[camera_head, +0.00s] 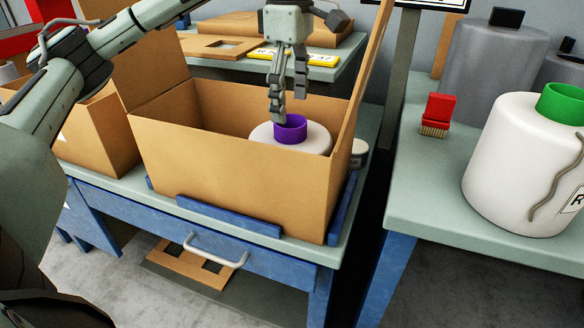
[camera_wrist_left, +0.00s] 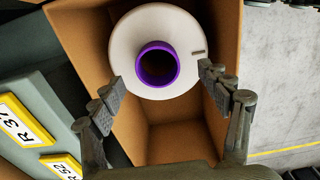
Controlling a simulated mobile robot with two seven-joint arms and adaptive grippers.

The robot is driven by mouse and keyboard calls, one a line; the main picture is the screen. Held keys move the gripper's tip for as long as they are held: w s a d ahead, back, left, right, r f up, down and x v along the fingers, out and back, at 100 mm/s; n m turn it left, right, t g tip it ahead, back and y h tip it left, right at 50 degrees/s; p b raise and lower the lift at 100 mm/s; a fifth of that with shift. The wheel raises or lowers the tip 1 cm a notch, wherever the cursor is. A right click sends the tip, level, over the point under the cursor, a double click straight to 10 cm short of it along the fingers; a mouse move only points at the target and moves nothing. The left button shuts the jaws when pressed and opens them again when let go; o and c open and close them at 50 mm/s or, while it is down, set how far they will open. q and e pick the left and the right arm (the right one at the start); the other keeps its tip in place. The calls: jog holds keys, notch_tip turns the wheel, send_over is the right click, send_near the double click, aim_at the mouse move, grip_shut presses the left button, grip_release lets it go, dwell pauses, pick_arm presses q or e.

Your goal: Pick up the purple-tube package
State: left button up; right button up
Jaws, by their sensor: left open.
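The purple-tube package (camera_head: 303,138) is a white yarn bobbin with a purple tube in its middle. It stands inside an open cardboard box (camera_head: 235,170), toward the box's right end; the front wall hides its lower part. In the left wrist view the bobbin (camera_wrist_left: 125,45) shows from above with its hollow purple tube. My left gripper (camera_head: 285,118) points down over the bobbin, beside the purple tube. In the left wrist view my left gripper (camera_wrist_left: 162,95) is open, its fingers spread apart with nothing between them. My right gripper is not in view.
A white bobbin with a green tube (camera_head: 515,160) stands on the right table, with a red brush (camera_head: 437,115) near it. Another open box (camera_head: 95,135) stands at the left. The box's raised right flap (camera_head: 370,65) rises close to my left gripper.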

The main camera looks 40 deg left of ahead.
aim_at(291, 117)
pick_arm(q)
notch_tip(291, 117, down, 4)
jog(key=shift+w+a+f, duration=0.1)
jog(key=shift+c, duration=0.5)
grip_shut()
jog(key=shift+w, duration=0.1)
